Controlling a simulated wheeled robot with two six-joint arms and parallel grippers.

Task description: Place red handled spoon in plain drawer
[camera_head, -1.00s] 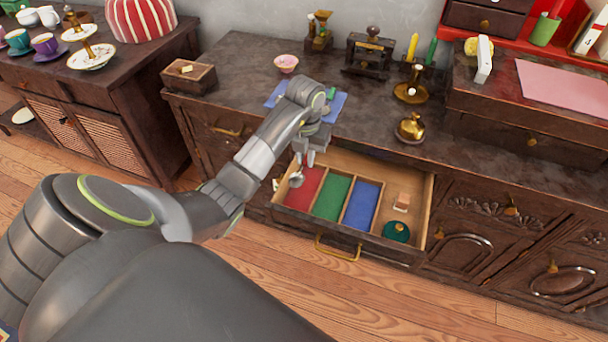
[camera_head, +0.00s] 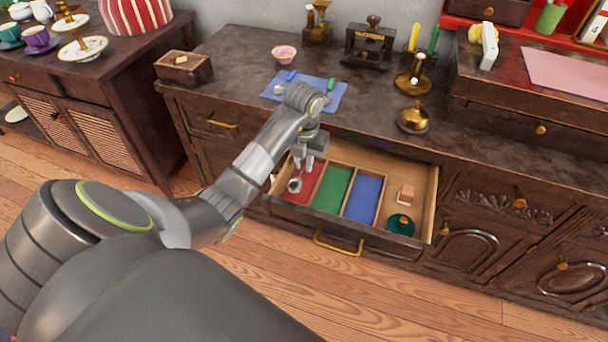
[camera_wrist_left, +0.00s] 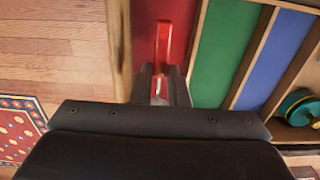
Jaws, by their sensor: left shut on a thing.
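The red handled spoon (camera_head: 295,186) is in my left gripper (camera_head: 303,164); its silver bowl shows below the fingers in the head view. In the left wrist view its red handle (camera_wrist_left: 164,42) stands out between the shut fingers (camera_wrist_left: 161,84). The spoon is at the left, red-lined compartment of the open drawer (camera_head: 335,233); I cannot tell if it touches the floor. The drawer has red, green (camera_head: 333,190) and blue (camera_head: 363,199) lined compartments. My right gripper is not in view.
A small wooden block (camera_head: 406,194) and a dark green round item (camera_head: 400,225) lie in the drawer's right section. A blue cloth (camera_head: 333,97) with a blue handled spoon (camera_head: 285,82) and a green handled item (camera_head: 328,87) lies on the counter above. The green and blue compartments are empty.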

